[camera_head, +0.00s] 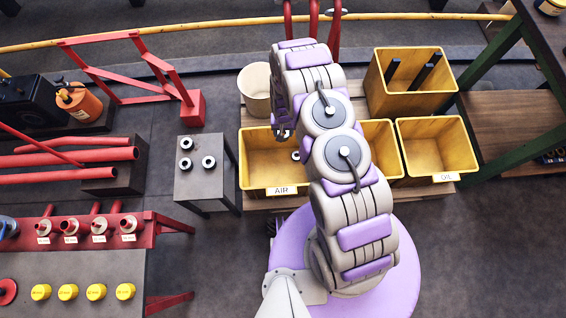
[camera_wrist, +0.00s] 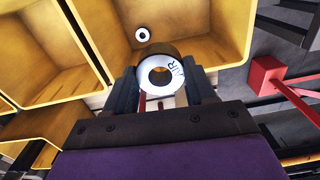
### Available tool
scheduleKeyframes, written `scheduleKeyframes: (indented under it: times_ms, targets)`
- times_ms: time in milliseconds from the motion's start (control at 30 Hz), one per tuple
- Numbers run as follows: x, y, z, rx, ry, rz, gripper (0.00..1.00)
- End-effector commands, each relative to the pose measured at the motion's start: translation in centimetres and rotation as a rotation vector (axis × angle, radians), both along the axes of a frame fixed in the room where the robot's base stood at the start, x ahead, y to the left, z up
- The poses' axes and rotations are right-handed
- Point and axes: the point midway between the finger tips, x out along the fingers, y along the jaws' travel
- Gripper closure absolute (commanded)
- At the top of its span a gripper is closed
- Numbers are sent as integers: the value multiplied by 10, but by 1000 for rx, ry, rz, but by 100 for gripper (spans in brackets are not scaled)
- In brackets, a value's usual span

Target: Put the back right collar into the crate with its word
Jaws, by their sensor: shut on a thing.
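My gripper (camera_wrist: 163,88) is shut on a pale ring-shaped collar (camera_wrist: 151,84) with a dark side, held between the two fingers in the wrist view. Its face reads AIR.
A middle yellow crate (camera_head: 384,136) is partly hidden by my arm, label unseen. A deep yellow bin (camera_head: 411,101) and a white bucket (camera_head: 256,92) stand behind. A small grey table (camera_head: 195,185) at left holds three collars. A red frame (camera_head: 193,108) stands behind it.

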Motion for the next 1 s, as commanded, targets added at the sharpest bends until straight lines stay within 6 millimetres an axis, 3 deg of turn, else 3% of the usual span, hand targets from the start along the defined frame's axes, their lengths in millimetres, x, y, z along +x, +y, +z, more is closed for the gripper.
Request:
scheduleKeyframes:
  times_ms: [100,200,567,1000]
  targets:
    - [-15,2,-25,-9,3,-2,100]
    - [-20,2,-37,-11,-3,-7,100]
    - [-24,0,-59,-12,-4,-8,100]
    - [-25,2,-103,-14,-2,-7,100]
